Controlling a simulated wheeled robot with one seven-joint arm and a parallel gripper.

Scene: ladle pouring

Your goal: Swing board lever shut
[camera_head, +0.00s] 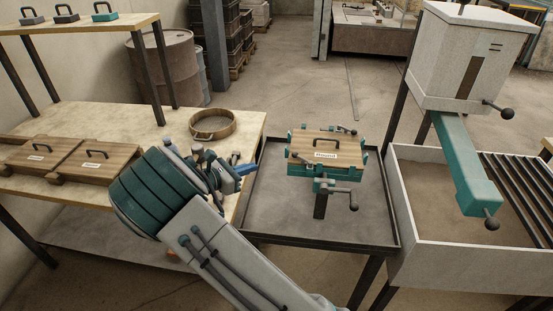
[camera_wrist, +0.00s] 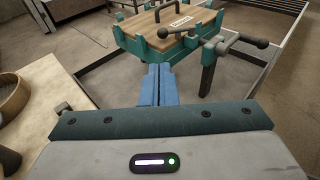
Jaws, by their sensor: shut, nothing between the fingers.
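A wooden board (camera_head: 327,147) with a black handle and a paper label lies in a teal clamp fixture (camera_head: 300,169). The board (camera_wrist: 178,27) and fixture (camera_wrist: 136,46) also show in the wrist view. A dark ball-ended lever (camera_head: 353,204) sticks out at the fixture's front on a post; in the wrist view a lever (camera_wrist: 258,42) reaches right. Another ball-ended lever (camera_wrist: 166,32) lies at the board's near edge. I cannot tell which is the board lever. My gripper (camera_head: 248,169) is shut and empty, left of the fixture; its blue fingers (camera_wrist: 160,71) point toward it.
The fixture stands over a dark-rimmed tray table (camera_head: 262,222). Left is a wooden table (camera_head: 100,118) with a round sieve (camera_head: 213,125) and more boards (camera_head: 98,160). Right is a grey bin (camera_head: 440,262) under a hopper (camera_head: 465,55) with a teal chute (camera_head: 462,165).

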